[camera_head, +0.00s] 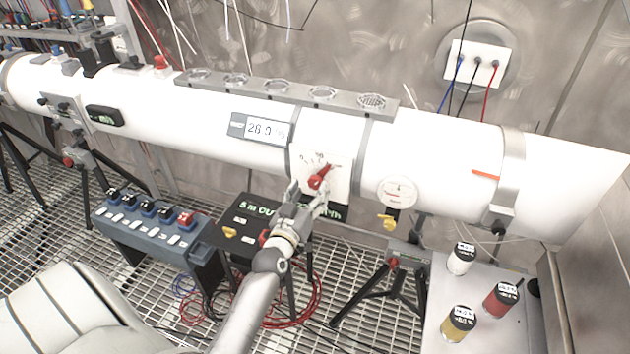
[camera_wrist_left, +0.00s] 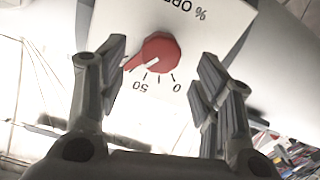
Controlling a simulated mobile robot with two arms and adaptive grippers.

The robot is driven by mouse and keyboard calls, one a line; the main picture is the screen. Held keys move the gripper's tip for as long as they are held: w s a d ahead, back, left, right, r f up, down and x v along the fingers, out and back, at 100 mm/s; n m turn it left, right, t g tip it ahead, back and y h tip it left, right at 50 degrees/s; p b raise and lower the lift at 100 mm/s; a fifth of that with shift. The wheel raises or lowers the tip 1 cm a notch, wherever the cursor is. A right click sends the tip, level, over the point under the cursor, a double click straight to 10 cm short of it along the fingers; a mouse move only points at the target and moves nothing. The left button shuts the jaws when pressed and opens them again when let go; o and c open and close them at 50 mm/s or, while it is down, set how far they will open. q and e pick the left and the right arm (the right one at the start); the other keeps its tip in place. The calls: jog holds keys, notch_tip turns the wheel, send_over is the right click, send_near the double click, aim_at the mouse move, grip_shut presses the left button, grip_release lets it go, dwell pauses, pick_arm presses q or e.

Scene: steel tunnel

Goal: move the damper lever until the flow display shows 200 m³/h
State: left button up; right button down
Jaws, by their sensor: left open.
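The red damper lever (camera_head: 320,177) sits on a white scale plate on the side of the big white duct. In the left wrist view the lever (camera_wrist_left: 160,52) points to the lower left, past the 50 mark. My left gripper (camera_head: 307,194) is in front of the plate, just below the lever. In the left wrist view its open fingers (camera_wrist_left: 160,66) stand either side of the lever; the left finger is close to its tip, but contact cannot be told. The flow display (camera_head: 262,127) is left of the plate; its small digits look like 28.0. My right gripper is out of view.
A round gauge (camera_head: 397,192) and yellow valve handle (camera_head: 387,222) are right of the lever plate. A blue switch box (camera_head: 150,228) and a black box stand below the duct. Three capped jars, including a red one (camera_head: 501,299), stand on a grey surface at lower right.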

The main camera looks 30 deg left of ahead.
aim_at(314, 184)
pick_arm(q)
jog(key=shift+x, duration=2)
